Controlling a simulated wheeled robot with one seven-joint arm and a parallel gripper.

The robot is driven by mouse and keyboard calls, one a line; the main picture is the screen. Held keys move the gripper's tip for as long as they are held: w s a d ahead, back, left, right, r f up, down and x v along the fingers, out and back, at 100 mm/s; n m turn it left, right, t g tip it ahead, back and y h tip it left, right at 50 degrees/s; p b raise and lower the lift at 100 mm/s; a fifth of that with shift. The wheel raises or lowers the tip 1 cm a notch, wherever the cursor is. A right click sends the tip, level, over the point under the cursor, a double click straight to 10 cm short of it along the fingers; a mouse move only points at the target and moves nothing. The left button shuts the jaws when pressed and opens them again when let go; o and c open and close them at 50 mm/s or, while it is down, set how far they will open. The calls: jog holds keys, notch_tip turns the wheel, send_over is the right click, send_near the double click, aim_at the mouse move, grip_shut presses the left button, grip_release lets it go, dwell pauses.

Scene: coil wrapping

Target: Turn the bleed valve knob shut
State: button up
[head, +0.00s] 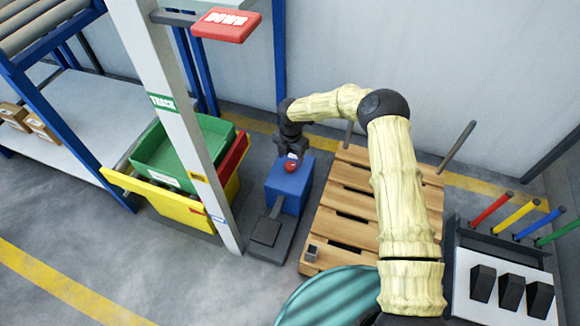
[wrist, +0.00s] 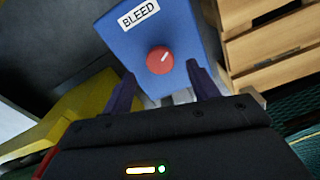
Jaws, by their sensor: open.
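The bleed valve knob (wrist: 160,60) is round and red with a white pointer line slanting to the upper right in the wrist view. It sits on a blue box (wrist: 185,27) with a white BLEED label (wrist: 139,14). In the head view the red knob (head: 291,167) shows on top of the blue box (head: 288,187). My gripper (wrist: 161,75) is open, with one dark finger on each side of the knob in the wrist view. I cannot tell whether the fingers touch it. In the head view my gripper (head: 292,153) is just above the knob.
A wooden pallet (head: 345,203) with upright posts is right of the blue box. A yellow bin (head: 180,208) and green bin (head: 205,135) are left, behind a white post (head: 170,100). A red DOWN sign (head: 226,25) hangs above. A teal drum (head: 325,295) is in front.

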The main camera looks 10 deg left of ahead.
aim_at(291, 165)
jog(key=shift+f+b, duration=0.65)
jog(key=shift+f, duration=1.35)
jog(key=c, duration=1)
